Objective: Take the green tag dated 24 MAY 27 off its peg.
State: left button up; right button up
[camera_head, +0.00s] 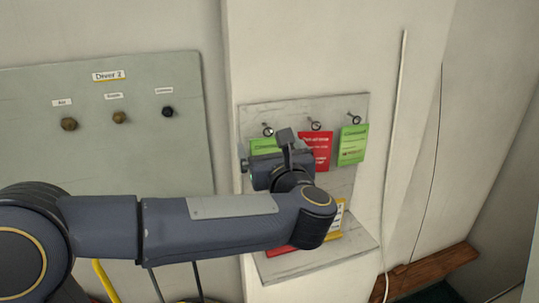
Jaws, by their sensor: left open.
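A tag board (340,185) is on the wall column with three pegs in a row. A green tag (266,146) hangs on the left peg, its lower part hidden behind my left gripper. A red tag (318,150) hangs on the middle peg. Another green tag (353,145) hangs on the right peg, fully in view. The dates are too small to read, so I cannot tell which green tag says 24 MAY 27. My left gripper (280,152) is open, in front of the left green tag and close to the red one. Contact cannot be told. My right gripper is out of view.
A ledge (325,262) under the board holds a yellow-and-white tag (336,219) and a red item (281,251), partly hidden by my arm. A grey panel (140,150) with knobs is at left. A white cable (394,140) runs down right of the board.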

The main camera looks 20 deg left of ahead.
pick_arm(q)
jog(key=c, duration=1)
jog(key=shift+c, duration=0.3)
jog(key=shift+r+b, duration=0.1)
jog(key=shift+b, duration=0.25)
jog(key=shift+s+d+b, duration=0.15)
jog(key=shift+s+b, duration=0.05)
jog(key=shift+b, duration=0.1)
jog(key=b+v, duration=0.8)
jog(key=v, duration=0.9)
jog(key=shift+s+r, duration=0.25)
jog(key=shift+w+d, duration=0.1)
